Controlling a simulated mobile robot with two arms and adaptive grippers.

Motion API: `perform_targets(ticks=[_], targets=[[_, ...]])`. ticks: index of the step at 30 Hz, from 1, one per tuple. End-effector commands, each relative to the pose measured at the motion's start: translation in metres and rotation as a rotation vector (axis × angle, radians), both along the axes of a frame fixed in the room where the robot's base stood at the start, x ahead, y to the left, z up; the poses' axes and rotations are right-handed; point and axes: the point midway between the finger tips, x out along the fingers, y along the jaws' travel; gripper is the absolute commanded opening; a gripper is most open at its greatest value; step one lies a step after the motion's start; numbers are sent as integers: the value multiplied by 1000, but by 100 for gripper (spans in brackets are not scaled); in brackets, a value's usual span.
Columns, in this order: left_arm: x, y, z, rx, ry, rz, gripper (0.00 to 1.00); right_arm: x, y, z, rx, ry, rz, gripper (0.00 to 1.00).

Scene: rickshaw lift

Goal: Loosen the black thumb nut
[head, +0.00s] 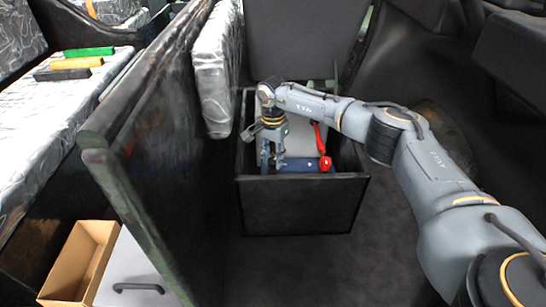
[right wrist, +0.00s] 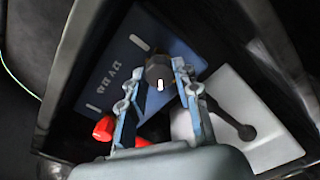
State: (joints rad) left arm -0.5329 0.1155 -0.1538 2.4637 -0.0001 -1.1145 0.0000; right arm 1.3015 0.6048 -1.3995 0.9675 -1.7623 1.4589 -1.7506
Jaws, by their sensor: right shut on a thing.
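In the right wrist view the black thumb nut (right wrist: 158,67), with a white mark on it, sits on the blue box (right wrist: 118,65) between the fingertips of my right gripper (right wrist: 158,80). The gripper is shut on the nut. In the head view my right gripper (head: 271,158) points down into the open black bin (head: 300,205), over the blue box (head: 298,165); the nut cannot be made out there. My left gripper is in neither view.
A red part (right wrist: 105,128) lies close beside the gripper. A white panel (right wrist: 245,105) with a black knobbed rod is on its other side. The bin's walls surround the gripper closely. A tall dark panel (head: 150,130) stands left of the bin.

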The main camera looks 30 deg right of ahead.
Motion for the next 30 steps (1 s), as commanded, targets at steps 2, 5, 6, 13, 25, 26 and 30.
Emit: perform_targets(ticks=[2,5,6,13,25,26,30], targets=[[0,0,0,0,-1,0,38,0,1,0,1,0,0,41],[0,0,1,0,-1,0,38,0,1,0,1,0,0,54],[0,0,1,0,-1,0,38,0,0,0,1,0,0,54],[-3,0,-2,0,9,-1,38,0,0,1,0,0,0,54],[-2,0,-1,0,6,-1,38,1,0,66,2,-5,0,54],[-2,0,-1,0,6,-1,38,1,0,72,1,-4,0,54],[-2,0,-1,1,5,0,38,1,0,98,1,-3,0,54]])
